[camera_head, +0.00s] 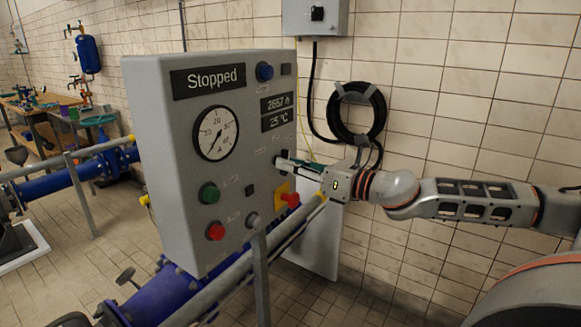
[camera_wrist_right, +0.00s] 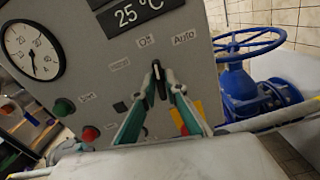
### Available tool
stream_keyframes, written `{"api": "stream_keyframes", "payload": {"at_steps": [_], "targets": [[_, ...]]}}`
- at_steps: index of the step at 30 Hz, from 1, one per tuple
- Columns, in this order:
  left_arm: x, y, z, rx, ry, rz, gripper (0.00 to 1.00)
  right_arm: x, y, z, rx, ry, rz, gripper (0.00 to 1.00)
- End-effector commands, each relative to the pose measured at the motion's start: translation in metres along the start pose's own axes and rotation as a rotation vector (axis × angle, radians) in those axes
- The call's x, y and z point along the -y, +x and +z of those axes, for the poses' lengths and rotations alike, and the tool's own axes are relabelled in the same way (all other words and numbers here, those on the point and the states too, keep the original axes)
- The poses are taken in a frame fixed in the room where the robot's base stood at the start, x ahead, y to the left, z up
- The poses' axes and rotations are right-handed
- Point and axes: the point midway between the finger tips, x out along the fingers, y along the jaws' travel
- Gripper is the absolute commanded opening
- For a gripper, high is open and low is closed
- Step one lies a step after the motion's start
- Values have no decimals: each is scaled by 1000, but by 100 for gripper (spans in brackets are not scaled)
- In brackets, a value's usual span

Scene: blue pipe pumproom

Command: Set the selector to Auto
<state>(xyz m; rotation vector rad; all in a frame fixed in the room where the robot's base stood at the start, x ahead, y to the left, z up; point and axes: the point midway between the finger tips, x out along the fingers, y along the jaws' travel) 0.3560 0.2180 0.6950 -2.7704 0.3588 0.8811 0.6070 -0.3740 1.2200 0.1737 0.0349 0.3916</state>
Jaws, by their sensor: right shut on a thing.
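The grey control panel (camera_head: 150,120) shows "Stopped" on its display. The selector (camera_wrist_right: 157,72) is a small dark knob with a light mark on its face, below the labels "Off" (camera_wrist_right: 146,40) and "Auto" (camera_wrist_right: 184,38). A third label, too blurred to read, is at its left. The mark points up, roughly towards "Off". My right gripper (camera_head: 281,162) reaches the panel from the right. In the right wrist view its two fingers (camera_wrist_right: 158,83) are closed on the selector from both sides. My left gripper is not in view.
Below the selector are a green button (camera_head: 209,193), a red button (camera_head: 216,231) and a red emergency stop (camera_head: 291,199) on a yellow plate. A grey rail (camera_head: 235,268) runs in front of the panel. A blue valve wheel (camera_wrist_right: 248,44) stands right of the panel.

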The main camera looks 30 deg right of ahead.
Motion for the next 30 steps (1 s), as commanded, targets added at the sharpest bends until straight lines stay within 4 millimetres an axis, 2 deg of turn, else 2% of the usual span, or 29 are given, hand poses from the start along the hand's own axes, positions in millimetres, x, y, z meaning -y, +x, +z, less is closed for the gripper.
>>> {"api": "stream_keyframes", "payload": {"at_steps": [9,15,30], "targets": [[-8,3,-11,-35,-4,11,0,0,0,-1,1,289,0,0],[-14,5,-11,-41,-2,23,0,0,0,0,1,441,0,0],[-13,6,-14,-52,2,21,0,0,0,1,2,618,0,0]]}}
